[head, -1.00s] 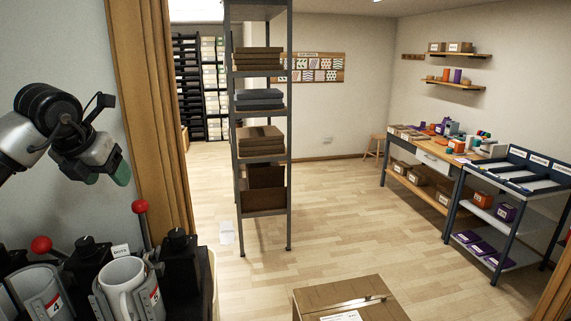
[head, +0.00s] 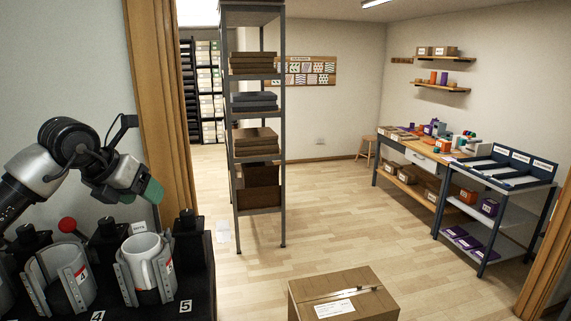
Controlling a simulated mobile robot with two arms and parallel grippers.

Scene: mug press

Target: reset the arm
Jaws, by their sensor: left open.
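My left gripper (head: 148,192) comes in from the left and hangs above the mug presses. Its fingertips are green, it is open, and nothing shows in it. A white mug (head: 141,262) stands in a press cradle (head: 172,276) below it, with a gap between mug and gripper. No red ball shows at the nearer press. My right gripper is not in view.
A cardboard box (head: 343,294) sits on the floor in front. A tall shelf rack (head: 258,145) stands behind, with a brown curtain (head: 160,110) beside it. A workbench (head: 412,150) and a blue-topped stand (head: 500,175) are at right. The middle floor is clear.

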